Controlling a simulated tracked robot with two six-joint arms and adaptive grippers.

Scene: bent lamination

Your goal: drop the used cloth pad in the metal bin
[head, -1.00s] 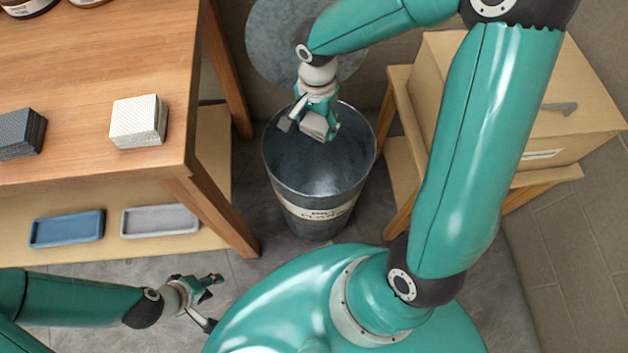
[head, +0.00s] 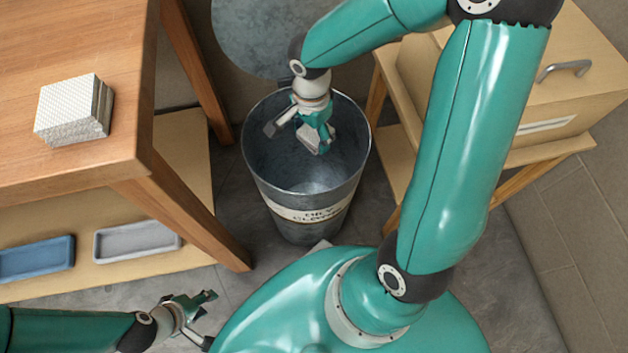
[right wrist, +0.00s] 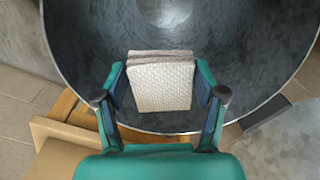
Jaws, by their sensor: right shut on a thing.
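The metal bin (head: 262,175) stands open on the floor, with a pale label band around it. My right gripper (head: 300,135) hangs over its mouth, pointing down, and is shut on the cloth pad (head: 311,139). In the right wrist view the pad (right wrist: 162,86) is pale, woven and layered, between both fingers, with the dark bin interior (right wrist: 90,50) behind it. I cannot tell whether the pad is below the rim. My left gripper (head: 206,318) is open and empty, low at the left, away from the bin.
The bin's round lid (head: 262,38) is raised behind it. A wooden table (head: 110,30) at the left bears a stack of white pads (head: 72,108); blue (head: 35,258) and grey (head: 137,241) trays lie on its shelf. A tan box (head: 560,85) on a stand is close at right.

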